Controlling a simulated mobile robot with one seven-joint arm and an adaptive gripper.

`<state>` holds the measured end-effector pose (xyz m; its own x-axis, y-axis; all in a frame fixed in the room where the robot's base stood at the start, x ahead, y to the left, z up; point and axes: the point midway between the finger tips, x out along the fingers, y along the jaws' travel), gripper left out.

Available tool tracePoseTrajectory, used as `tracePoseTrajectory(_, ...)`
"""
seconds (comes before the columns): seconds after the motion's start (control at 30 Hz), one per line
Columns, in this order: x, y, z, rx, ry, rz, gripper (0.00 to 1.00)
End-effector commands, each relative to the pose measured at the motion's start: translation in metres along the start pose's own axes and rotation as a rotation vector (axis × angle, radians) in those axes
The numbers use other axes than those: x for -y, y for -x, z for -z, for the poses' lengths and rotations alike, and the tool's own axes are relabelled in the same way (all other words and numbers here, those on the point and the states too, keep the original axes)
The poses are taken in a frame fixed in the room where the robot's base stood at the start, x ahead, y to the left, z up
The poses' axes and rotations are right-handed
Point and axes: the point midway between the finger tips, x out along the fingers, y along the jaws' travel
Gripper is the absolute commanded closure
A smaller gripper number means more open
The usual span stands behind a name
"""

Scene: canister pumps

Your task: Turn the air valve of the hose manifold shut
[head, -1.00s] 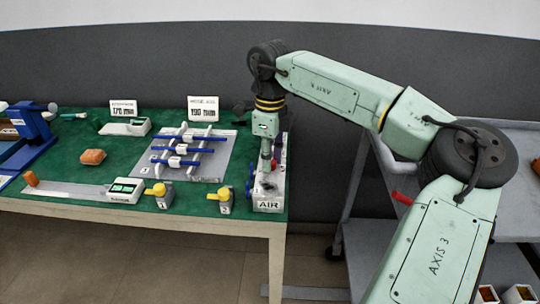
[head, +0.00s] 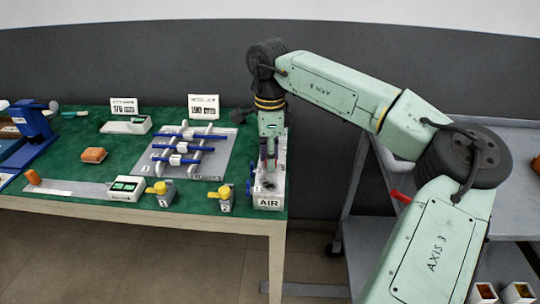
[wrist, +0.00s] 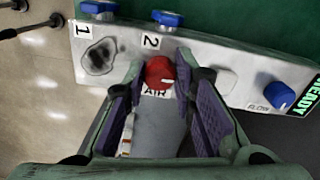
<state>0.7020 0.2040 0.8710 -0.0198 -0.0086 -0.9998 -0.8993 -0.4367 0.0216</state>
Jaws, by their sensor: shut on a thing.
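The hose manifold (wrist: 215,75) is a long pale block with blue knobs; it also shows at the right end of the table in the head view (head: 269,203). The red air valve handle (wrist: 158,72), with an AIR tag, lies between the two purple finger pads of my gripper (wrist: 160,85). My gripper is shut on it. A grey part runs from the red piece back between the fingers; the exact contact is partly hidden. In the head view my gripper (head: 269,160) points down onto the manifold.
On the manifold are blue knobs by labels 1 and 2 (wrist: 168,18), a blue FLOW knob (wrist: 280,96) and a dark round gauge-like patch. A grey plate with blue-and-white fittings (head: 190,155) and yellow-handled valves (head: 225,193) stand to the left. A grey cart is at the right.

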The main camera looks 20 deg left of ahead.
Motion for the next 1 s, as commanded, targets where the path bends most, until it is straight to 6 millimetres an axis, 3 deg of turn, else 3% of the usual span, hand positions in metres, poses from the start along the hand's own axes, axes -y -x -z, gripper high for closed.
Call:
tracePoseTrajectory(0.23,0.000,0.000,-0.001,0.000,0.001,0.001,1.00)
tracePoseTrajectory(0.27,0.000,0.000,-0.001,0.000,0.001,0.001,0.75)
tracePoseTrajectory(0.57,0.000,0.000,0.000,0.000,0.000,0.001,0.55)
tracePoseTrajectory(0.87,0.000,0.001,0.000,-0.001,-0.001,0.000,0.55)
tracePoseTrajectory(1.0,0.000,0.014,0.000,-0.003,-0.001,0.002,0.55)
